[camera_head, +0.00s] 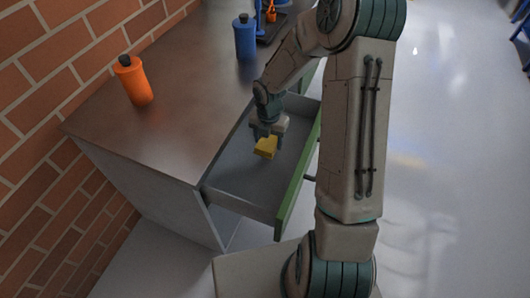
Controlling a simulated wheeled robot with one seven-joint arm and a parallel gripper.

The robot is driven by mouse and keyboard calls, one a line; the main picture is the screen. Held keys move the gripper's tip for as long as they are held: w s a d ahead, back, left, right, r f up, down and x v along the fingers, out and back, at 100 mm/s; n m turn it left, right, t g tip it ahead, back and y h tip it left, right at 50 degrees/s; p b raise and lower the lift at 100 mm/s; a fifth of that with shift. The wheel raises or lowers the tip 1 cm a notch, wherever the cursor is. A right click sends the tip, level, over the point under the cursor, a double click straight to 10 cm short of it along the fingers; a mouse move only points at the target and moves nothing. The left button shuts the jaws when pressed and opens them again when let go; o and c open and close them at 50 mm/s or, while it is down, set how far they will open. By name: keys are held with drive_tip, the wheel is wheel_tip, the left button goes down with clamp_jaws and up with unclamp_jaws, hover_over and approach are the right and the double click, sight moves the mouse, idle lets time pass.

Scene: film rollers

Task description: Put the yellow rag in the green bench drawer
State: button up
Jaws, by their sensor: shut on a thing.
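The yellow rag (266,147) is a small yellow block-like piece held under my gripper (267,134). My gripper points down and is shut on the rag. Both are over the opened drawer (248,170), which has grey inner walls and a green front (297,182). The drawer is pulled out from the bench (168,120) to the right. I cannot tell whether the rag touches the drawer floor. My arm hides part of the drawer's far end and front.
An orange bottle (133,81) stands on the bench top at the left. A blue bottle (244,37) stands farther back, beside a blue-and-dark stand (272,24) with an orange item. A brick wall (60,70) borders the bench.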

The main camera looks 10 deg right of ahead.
drive_tip(key=shift+f+b, duration=0.45)
drive_tip(key=shift+f, duration=2.5)
drive_tip(key=shift+f, duration=0.2)
drive_tip(key=o, duration=0.9)
drive_tip(key=shift+o, duration=0.2)
drive_tip(key=shift+r, duration=0.15)
